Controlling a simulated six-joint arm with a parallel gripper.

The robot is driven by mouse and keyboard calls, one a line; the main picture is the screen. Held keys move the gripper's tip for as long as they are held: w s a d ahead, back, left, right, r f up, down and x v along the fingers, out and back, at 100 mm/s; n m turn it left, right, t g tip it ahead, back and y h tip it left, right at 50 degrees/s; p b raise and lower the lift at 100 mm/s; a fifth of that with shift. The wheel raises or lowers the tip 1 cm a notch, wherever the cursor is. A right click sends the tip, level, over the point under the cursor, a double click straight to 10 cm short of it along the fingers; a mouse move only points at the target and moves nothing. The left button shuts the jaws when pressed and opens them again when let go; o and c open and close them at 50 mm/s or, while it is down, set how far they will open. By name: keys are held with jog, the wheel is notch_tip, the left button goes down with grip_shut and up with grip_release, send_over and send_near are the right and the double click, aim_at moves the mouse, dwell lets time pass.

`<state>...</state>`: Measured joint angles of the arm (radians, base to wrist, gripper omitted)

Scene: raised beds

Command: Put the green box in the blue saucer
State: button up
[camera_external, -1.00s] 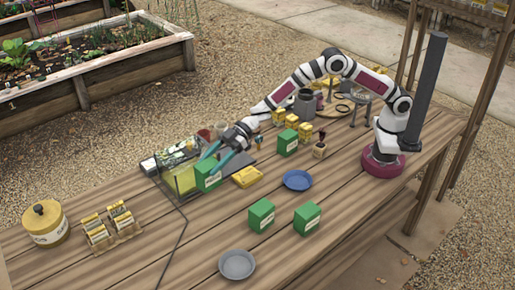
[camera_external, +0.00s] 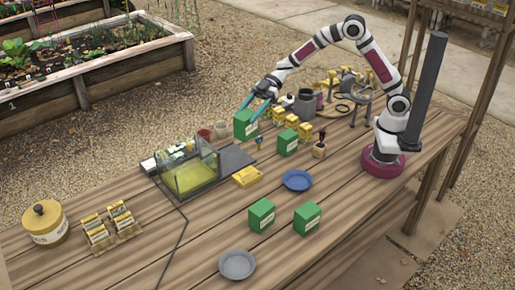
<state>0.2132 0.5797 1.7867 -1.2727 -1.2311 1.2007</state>
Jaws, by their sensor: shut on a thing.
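My gripper (camera_external: 257,107) is shut on a green box (camera_external: 246,125) with a white label and holds it up in the air, above the back part of the table. The blue saucer (camera_external: 297,180) lies on the table in front and to the right of the held box, and looks empty. Three other green boxes stand on the table: one (camera_external: 288,142) behind the saucer, and two in front of it, at left (camera_external: 262,215) and right (camera_external: 308,218).
A grey saucer (camera_external: 237,264) lies near the front edge. A glass tank (camera_external: 192,168) with yellow-green contents stands at left, beside a yellow item (camera_external: 247,177). Yellow packets (camera_external: 292,121), a small pot (camera_external: 320,150) and a grey can (camera_external: 304,103) stand at the back.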

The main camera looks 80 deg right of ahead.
jog(key=s+d+r+n+g+y, duration=0.1)
jog(key=s+d, duration=0.3)
jog(key=s, duration=0.6)
jog(key=s+d+n+g, duration=0.1)
jog(key=s+d, duration=0.3)
jog(key=s, duration=0.6)
jog(key=w+a+f, duration=0.1)
jog(key=a+f, duration=1)
jog(key=f, duration=0.5)
jog(key=shift+w, duration=0.35)
jog(key=shift+a, duration=0.1)
